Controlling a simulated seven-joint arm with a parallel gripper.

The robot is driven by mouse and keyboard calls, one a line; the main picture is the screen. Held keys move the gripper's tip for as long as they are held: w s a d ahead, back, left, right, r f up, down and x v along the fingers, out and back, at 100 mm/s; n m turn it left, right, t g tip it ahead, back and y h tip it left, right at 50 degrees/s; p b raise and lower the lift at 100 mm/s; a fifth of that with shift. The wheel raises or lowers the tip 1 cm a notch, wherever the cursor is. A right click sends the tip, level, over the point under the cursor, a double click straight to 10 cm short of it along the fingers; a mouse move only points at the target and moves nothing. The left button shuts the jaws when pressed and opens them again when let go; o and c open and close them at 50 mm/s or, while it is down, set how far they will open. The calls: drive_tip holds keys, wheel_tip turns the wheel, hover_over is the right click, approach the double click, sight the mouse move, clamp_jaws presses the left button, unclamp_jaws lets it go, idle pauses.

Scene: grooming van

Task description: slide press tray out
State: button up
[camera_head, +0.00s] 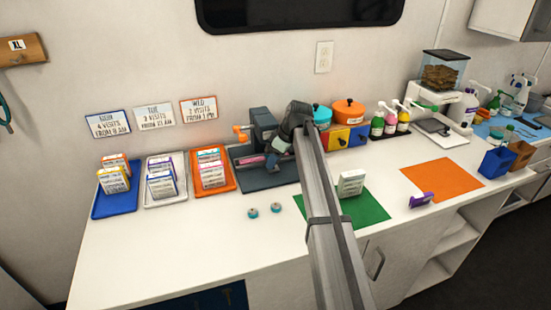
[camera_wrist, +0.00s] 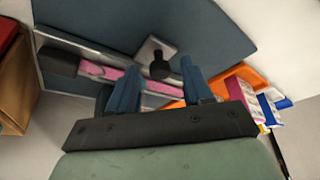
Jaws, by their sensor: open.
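The dark grey press (camera_head: 263,122) stands on a dark base (camera_head: 288,172) near the wall, with an orange knob at its left. A pink strip (camera_head: 252,160) shows low on its left side. In the wrist view the pink strip (camera_wrist: 100,70) lies in a grey channel with a dark block at its left end. A small black knob (camera_wrist: 159,70) on a light plate (camera_wrist: 150,47) looks like part of the press tray. My gripper (camera_wrist: 160,65) is open; the knob appears between its blue fingertips, contact unclear. In the head view my arm hides the fingers.
Left of the press, blue, grey and orange trays (camera_head: 229,184) hold small boxes. Right of it are colored drawers (camera_head: 336,139) with round pots on top. A green mat (camera_head: 369,208) with a white box and two small teal-topped jars (camera_head: 253,213) lie in front.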

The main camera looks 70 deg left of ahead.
clamp_jaws()
idle(0.3)
drive_tip(key=d, duration=0.9)
drive_tip(key=shift+d, duration=0.35)
unclamp_jaws()
